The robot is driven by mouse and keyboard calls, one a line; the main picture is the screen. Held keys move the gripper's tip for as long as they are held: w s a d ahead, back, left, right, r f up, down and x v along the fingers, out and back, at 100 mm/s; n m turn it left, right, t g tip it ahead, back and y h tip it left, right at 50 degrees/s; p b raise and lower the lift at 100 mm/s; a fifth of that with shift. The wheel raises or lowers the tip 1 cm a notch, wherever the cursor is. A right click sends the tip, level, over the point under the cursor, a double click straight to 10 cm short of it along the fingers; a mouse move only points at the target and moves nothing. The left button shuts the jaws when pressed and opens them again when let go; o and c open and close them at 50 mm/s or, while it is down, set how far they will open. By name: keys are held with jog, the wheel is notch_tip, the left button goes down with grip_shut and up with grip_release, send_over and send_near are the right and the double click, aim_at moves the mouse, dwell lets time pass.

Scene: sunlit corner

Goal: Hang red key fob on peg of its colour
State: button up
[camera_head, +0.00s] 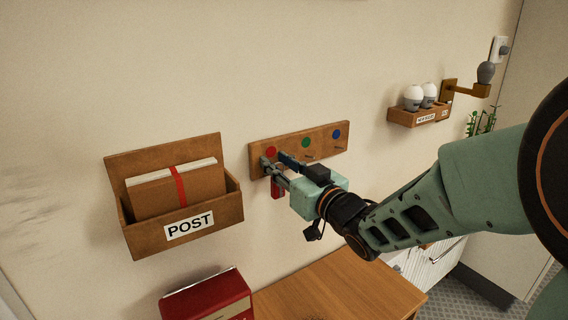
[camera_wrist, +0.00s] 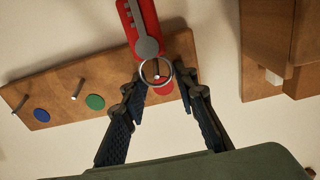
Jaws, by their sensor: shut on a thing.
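The red key fob (camera_wrist: 145,22) has a grey key shape on it and a metal ring (camera_wrist: 157,72). In the head view the fob (camera_head: 277,190) hangs below my gripper (camera_head: 274,161), partly hidden. My gripper (camera_wrist: 160,81) is shut on the fob at its ring, with one finger on each side. The peg board (camera_head: 320,147) is on the wall, and my fingers are at its red-dot end. The red dot (camera_head: 270,152) shows just above my fingers. In the wrist view a peg tip appears inside the ring, in front of the red dot (camera_wrist: 163,89); how deep it sits is unclear.
The green (camera_head: 306,142) and blue (camera_head: 336,133) dots have bare pegs beside them. A wooden post box (camera_head: 215,215) is on the wall to the left. A small shelf (camera_head: 402,117) with white bulbs is at right. A red box (camera_head: 207,300) and wooden top (camera_head: 340,285) are below.

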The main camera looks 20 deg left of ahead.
jog(key=shift+a+f, duration=0.2)
jog(key=o, duration=1)
jog(key=shift+c, duration=0.2)
jog(key=shift+o, duration=1)
jog(key=shift+w+a+f, duration=0.3)
jog(key=shift+d+r, duration=0.1)
jog(key=shift+d, duration=0.05)
